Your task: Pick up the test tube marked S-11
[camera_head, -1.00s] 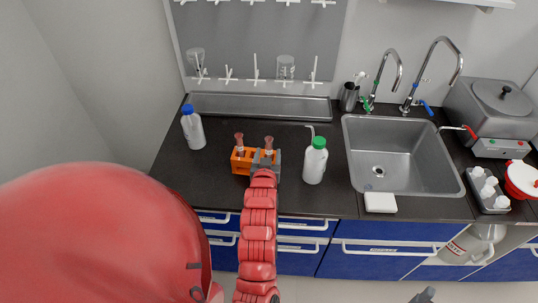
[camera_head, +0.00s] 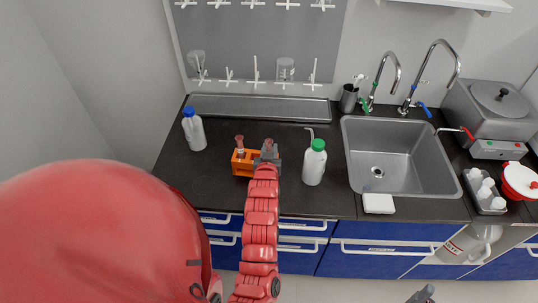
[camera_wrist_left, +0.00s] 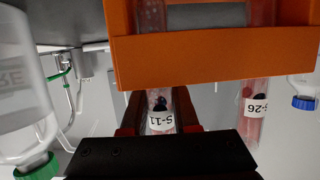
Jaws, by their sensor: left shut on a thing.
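The orange rack (camera_head: 243,168) stands on the dark counter. It also fills the top of the left wrist view (camera_wrist_left: 210,60). My left gripper (camera_head: 268,153) is at the rack's right end, shut on the test tube marked S-11 (camera_wrist_left: 161,122). The tube's reddish top (camera_head: 268,142) shows just above the fingers in the head view. Its label reads upside down in the wrist view, and the orange rack hides part of the tube. The tube marked S-26 (camera_wrist_left: 252,112) stands in the rack's left side (camera_head: 239,143). A grey part at the bottom right, seemingly my right gripper (camera_head: 421,295), is barely visible.
A green-capped bottle (camera_head: 314,164) stands close to the right of the rack. A blue-capped bottle (camera_head: 194,130) is to its left. A sink (camera_head: 400,181) with taps lies further right. The counter behind the rack is clear up to a grey tray (camera_head: 260,107).

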